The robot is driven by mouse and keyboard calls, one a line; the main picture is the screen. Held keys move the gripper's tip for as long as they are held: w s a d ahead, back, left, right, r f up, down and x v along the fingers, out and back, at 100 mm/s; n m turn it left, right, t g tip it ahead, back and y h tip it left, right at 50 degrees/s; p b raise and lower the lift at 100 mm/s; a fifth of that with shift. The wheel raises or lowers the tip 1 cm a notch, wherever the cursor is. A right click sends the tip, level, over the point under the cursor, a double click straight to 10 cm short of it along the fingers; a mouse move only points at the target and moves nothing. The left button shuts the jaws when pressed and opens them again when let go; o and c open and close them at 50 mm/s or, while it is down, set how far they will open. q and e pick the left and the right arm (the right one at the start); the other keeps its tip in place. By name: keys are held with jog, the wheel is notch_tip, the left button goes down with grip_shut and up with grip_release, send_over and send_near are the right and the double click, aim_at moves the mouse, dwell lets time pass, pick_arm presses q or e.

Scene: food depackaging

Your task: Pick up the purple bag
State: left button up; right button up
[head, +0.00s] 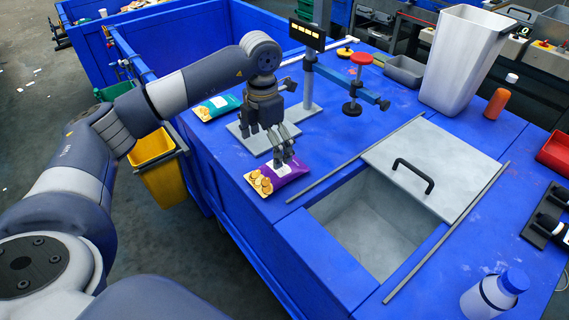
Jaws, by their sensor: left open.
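The purple bag (293,174), with a yellow-brown food picture on its near left end, lies flat on the blue table near its left edge. My left gripper (284,161) is open and points down at the bag's middle, with its fingertips over it. I cannot tell whether the fingertips touch the bag. The fingers hide a small part of the bag. My right gripper is not in view.
A teal bag (217,107) lies behind, beside a grey plate with a post and display (307,36). A grey bin opening (370,225) with a handled lid (433,172) lies right of the purple bag. A white container (463,60), an orange bottle (496,103) and a white-blue bottle (493,296) stand further right.

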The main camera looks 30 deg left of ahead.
pick_arm(q)
jog(key=p, duration=0.1)
send_over(266, 175)
jog(key=f, duration=0.4)
jog(key=shift+s+f, duration=0.15)
jog(key=shift+s, duration=0.05)
jog(key=shift+w+f, duration=0.1)
jog(key=shift+f, duration=0.15)
notch_tip(266, 175, down, 4)
jog(key=p, duration=0.3)
jog(key=shift+w+f, duration=0.1)
jog(key=shift+f, duration=0.45)
jog(key=shift+c, duration=0.2)
jog(key=c, duration=0.9)
jog(key=shift+c, duration=0.8)
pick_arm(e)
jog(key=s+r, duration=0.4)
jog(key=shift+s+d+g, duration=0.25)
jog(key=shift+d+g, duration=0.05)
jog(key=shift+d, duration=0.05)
